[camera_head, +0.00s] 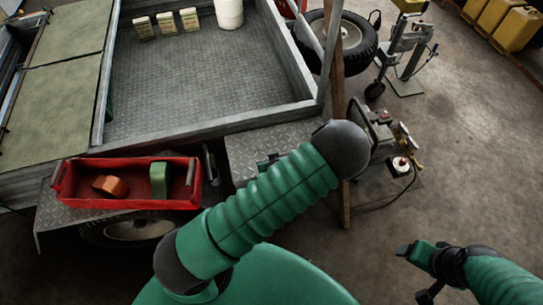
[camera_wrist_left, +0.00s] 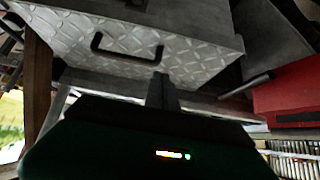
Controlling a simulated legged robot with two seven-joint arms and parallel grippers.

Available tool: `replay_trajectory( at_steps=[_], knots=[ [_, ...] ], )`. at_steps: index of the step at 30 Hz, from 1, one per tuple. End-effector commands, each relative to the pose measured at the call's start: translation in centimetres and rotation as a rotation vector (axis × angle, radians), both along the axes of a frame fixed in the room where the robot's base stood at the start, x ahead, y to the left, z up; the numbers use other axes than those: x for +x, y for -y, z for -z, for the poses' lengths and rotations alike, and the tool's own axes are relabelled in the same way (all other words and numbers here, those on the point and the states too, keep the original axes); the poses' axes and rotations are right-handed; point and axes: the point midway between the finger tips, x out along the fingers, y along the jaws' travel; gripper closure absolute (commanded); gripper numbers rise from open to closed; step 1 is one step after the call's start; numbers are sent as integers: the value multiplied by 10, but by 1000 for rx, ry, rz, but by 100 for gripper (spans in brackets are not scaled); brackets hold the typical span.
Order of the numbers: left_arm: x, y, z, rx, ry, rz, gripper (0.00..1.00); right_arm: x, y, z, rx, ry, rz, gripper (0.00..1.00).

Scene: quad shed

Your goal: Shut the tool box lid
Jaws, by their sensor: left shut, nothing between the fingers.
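A metal box with a diamond-plate face (camera_wrist_left: 150,45) and a black bar handle (camera_wrist_left: 125,48) fills the upper part of the left wrist view. A diamond-plate surface (camera_head: 250,150) also shows beside the trailer in the head view. I cannot tell for sure which part is the lid or how far it stands open. My left gripper (camera_wrist_left: 163,90) is shut and empty, its tips just below the handle in the picture; I cannot tell whether they touch the box. In the head view my green arm mostly hides it. My right gripper (camera_head: 418,273) is open and empty at the lower right.
A red tray (camera_head: 125,203) holds an orange block (camera_head: 109,186) and a green block (camera_head: 159,180) at the left. The trailer bed (camera_head: 200,90) lies behind. A wooden post (camera_head: 338,95) stands near my arm, with equipment (camera_head: 395,145) right of it.

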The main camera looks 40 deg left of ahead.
Motion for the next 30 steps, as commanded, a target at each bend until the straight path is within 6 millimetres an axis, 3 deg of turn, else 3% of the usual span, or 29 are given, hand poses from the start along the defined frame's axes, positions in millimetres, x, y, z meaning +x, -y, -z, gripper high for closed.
replay_trajectory(
  at_steps=[1,3,12,30],
  knots=[
    [-2,1,15,0,-1,-1,100,0,0,11,0,0,-1,24],
    [-5,4,26,1,-1,-1,100,0,-1,18,0,0,-1,24],
    [-10,15,56,6,1,1,100,0,-1,36,0,0,-1,24],
    [-11,15,65,5,0,0,100,0,-1,41,0,0,-1,24]
  ],
)
